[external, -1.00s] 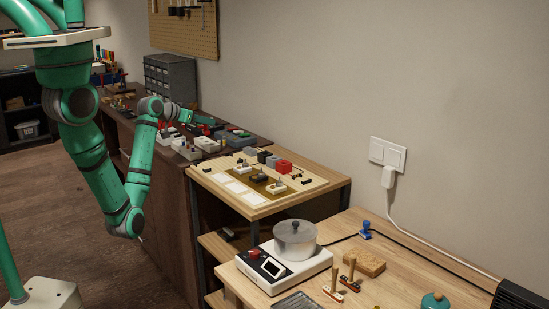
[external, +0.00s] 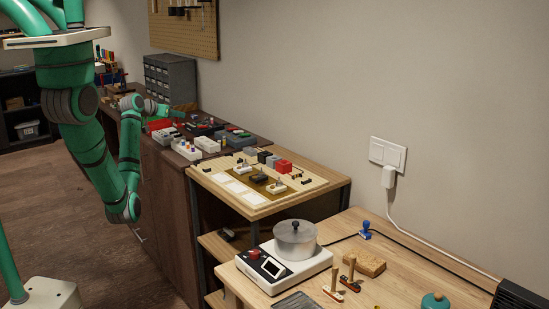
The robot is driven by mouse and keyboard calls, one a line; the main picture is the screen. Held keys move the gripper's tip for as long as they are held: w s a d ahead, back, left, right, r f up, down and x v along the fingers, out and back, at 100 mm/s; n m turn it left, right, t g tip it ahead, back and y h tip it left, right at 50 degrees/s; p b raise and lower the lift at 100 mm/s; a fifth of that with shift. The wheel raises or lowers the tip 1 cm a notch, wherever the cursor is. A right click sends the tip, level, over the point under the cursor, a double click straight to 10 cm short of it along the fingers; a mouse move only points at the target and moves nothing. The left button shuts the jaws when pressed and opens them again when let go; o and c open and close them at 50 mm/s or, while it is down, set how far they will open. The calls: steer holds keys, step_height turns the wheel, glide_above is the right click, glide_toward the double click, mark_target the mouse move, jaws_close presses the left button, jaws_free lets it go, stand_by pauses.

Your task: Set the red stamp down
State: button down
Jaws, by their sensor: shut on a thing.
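My gripper (external: 180,113) is far from the camera, at the end of my green arm, over the long dark workbench (external: 187,158) along the wall. It is small in the picture, and its fingers are hard to make out. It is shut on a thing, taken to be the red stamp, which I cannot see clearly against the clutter. A red open box or tray (external: 156,126) lies on the bench just left of and below the gripper. I cannot tell if the held thing touches the bench.
Several grey and white boxes (external: 186,150) crowd the bench near the gripper. A grey drawer cabinet (external: 170,76) stands behind. Closer are a wooden board (external: 225,188) with small parts and a table with a pot (external: 295,240), a blue stamp (external: 366,230) and wooden-handled stamps (external: 351,275).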

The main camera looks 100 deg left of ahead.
steer(key=a+f, duration=0.4)
steer(key=w+a+f, duration=0.1)
steer(key=a+f, duration=0.1)
steer(key=f, duration=0.1)
steer(key=shift+a, duration=0.35)
steer(key=shift+f, duration=1.35)
steer(key=shift+d+f, duration=0.1)
steer(key=shift+f, duration=0.05)
steer(key=c, duration=1.6)
jaws_free()
steer(key=shift+c, duration=0.2)
steer(key=shift+d+r, duration=0.15)
steer(key=shift+r, duration=0.1)
steer(key=shift+o, duration=0.5)
steer(key=v, duration=1.1)
steer(key=shift+s+d, duration=0.15)
steer(key=shift+d, duration=0.1)
